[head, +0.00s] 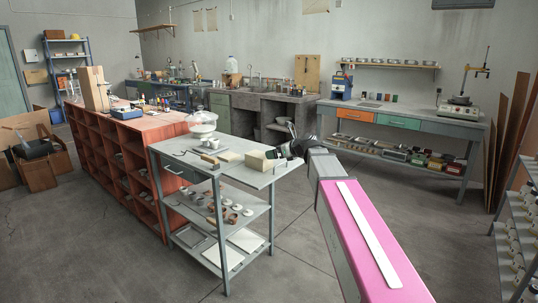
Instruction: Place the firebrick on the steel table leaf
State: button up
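A pale cream block that looks like the firebrick (257,160) is at the right part of the grey steel table top (222,173). I cannot tell which part of the top is the leaf, nor whether the block rests on it or is just above. My dark gripper (274,154) is at the block's right end, at the end of my arm reaching in from the lower right. Its fingers are too small and dark to tell whether they are closed on the block.
A flat pale slab (229,156), a wooden-handled tool (210,160) and a glass vessel (202,122) occupy the table's back and left. Lower shelves hold round pieces (229,217). A reddish shelf unit (125,150) adjoins on the left. The table's front right is bare.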

jog(key=shift+v, duration=1.65)
jog(key=s+d+f+n+g+h, duration=0.25)
jog(key=s+f+n, duration=0.3)
jog(key=f, duration=0.45)
jog(key=s+d+f+n+g+h, duration=0.25)
jog(key=s+f+n, duration=0.3)
jog(key=f, duration=0.45)
jog(key=s+d+f+n+g+h, duration=0.3)
jog(key=s+d+f+n+h, duration=0.2)
jog(key=s+d+f+n, duration=0.4)
jog(key=s+f+n, duration=0.5)
jog(key=s, duration=0.1)
jog(key=shift+s+n+h, duration=0.15)
jog(key=shift+n+h, duration=0.15)
jog(key=shift+h, duration=0.1)
